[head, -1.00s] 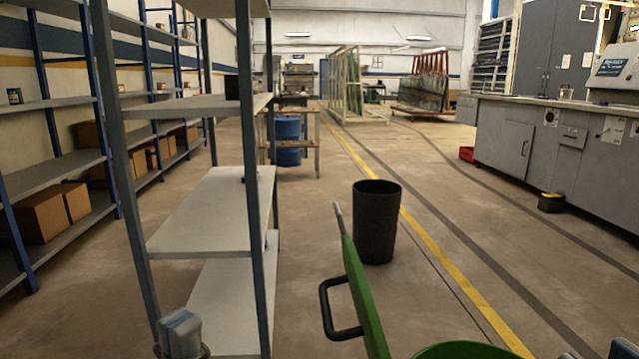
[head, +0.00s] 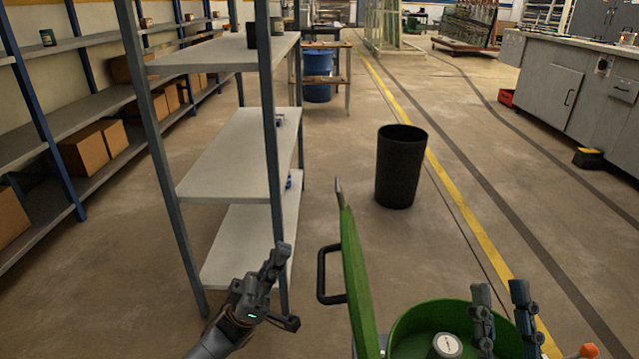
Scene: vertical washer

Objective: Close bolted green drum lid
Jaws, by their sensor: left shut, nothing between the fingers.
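The green lid (head: 356,275) stands upright, nearly edge-on, at the left of the green drum (head: 432,312). A black handle (head: 322,275) sits on the lid's left face. The drum is open at the top, and its lower part is cut off by the frame.
A grey shelf unit (head: 240,155) stands close by on the left, behind my left gripper. A black bin (head: 401,168) stands on the floor beyond the lid. A white round-topped item (head: 447,345) shows inside the drum. An orange-tipped part (head: 588,350) shows at the lower right.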

